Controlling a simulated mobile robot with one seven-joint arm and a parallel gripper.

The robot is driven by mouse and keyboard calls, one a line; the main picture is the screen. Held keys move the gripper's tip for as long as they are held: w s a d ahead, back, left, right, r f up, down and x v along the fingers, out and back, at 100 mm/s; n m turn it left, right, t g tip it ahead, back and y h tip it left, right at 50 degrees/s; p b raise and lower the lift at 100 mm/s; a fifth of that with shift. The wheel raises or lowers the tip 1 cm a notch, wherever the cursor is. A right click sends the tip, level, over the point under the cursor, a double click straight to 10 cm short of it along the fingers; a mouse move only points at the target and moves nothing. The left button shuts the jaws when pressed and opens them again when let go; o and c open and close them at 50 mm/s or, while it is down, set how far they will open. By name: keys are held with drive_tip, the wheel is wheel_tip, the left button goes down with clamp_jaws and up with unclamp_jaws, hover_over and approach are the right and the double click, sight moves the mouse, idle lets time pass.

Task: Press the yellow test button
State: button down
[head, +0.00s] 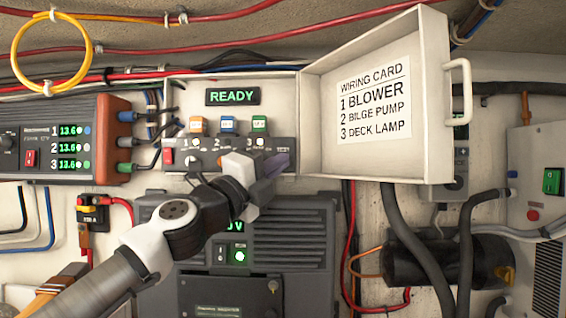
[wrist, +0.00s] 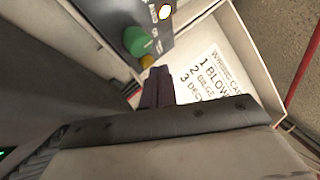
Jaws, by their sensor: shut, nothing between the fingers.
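The yellow test button (wrist: 147,61) shows in the wrist view as a small yellow shape on the dark panel, just past my fingertips and partly hidden by them. In the head view the button is hidden behind my gripper (head: 275,165), which is in front of the right end of the dark switch panel (head: 207,158). In the wrist view my gripper (wrist: 157,84) is shut and empty, its dark fingers pointing at the panel close to the button. I cannot tell whether the fingertips touch it.
The white box's open lid (head: 375,160), with a wiring card (head: 374,100), stands to the right of the panel. A green rounded part (wrist: 137,41) is next to the yellow button. A lit READY display (head: 232,96) is above the panel. A dark grey unit (head: 290,240) sits below.

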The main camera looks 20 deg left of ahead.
drive_tip(key=shift+w+a, duration=0.1)
drive_tip(key=shift+w, duration=0.3)
idle(0.7)
drive_tip(key=shift+s, duration=0.1)
drive_tip(key=shift+s+f, duration=0.1)
drive_tip(key=shift+s, duration=0.55)
drive_tip(key=shift+s+d+b, duration=0.2)
drive_tip(key=shift+s, duration=0.65)
drive_tip(key=shift+s+d+b, duration=0.15)
drive_tip(key=shift+s+d, duration=0.1)
drive_tip(key=shift+s, duration=0.55)
drive_tip(key=shift+s+d+b, duration=0.2)
drive_tip(key=shift+s, duration=0.65)
